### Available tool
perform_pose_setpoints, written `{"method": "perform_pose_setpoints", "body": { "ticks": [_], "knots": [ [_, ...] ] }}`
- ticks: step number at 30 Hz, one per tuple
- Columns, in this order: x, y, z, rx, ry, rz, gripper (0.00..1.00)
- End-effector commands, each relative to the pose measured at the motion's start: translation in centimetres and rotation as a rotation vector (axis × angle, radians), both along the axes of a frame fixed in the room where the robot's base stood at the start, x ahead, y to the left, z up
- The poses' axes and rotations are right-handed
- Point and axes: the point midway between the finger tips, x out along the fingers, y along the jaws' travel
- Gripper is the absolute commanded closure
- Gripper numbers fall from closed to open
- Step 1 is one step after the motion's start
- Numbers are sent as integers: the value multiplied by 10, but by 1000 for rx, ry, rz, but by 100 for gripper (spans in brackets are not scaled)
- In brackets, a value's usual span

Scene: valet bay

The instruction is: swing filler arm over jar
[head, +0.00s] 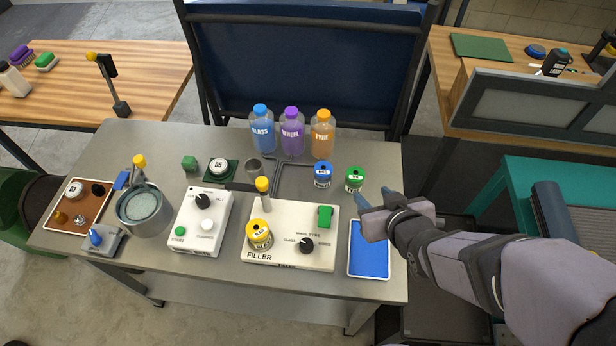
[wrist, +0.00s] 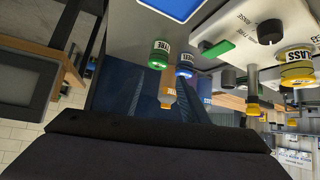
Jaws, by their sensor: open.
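The white filler unit (head: 285,262) stands at the front middle of the metal table. A yellow-lidded jar marked GLASS (head: 259,236) sits on its left part and also shows in the wrist view (wrist: 297,62). The filler arm's grey post with a yellow knob (head: 263,188) rises just behind the jar; it also shows in the wrist view (wrist: 252,92). I cannot tell clearly which way its spout points. My gripper (head: 374,198) is open and empty, right of the filler unit, above the table's right side.
A blue-lidded jar (head: 322,176) and a green-lidded jar (head: 354,179) stand close behind my gripper. A blue pad (head: 369,256) lies below it. Bottles (head: 292,136) stand at the back. A white control box (head: 202,228) and a pot (head: 144,210) are farther left.

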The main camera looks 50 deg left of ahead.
Motion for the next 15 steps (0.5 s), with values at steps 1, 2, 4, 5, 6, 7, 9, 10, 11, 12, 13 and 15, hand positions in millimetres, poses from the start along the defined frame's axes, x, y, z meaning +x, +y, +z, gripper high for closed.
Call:
{"method": "perform_pose_setpoints", "body": {
  "ticks": [1, 2, 4, 5, 6, 7, 9, 10, 11, 12, 13, 15],
  "knots": [
    [-30, 30, 2, 51, -15, 97, 59],
    [-45, 44, 5, 82, -21, 143, 59],
    [-80, 70, 11, 149, -31, 239, 59],
    [-94, 79, 14, 175, -33, 275, 59],
    [-111, 89, 17, 206, -35, 319, 59],
    [-122, 95, 20, 226, -34, 347, 59],
    [-143, 105, 25, 265, -33, 397, 59],
    [-150, 108, 26, 278, -33, 413, 59],
    [-156, 110, 27, 287, -31, 426, 59],
    [-162, 112, 29, 299, -30, 440, 59],
    [-165, 114, 30, 305, -30, 447, 59],
    [-168, 115, 31, 311, -30, 455, 59]
  ]
}}
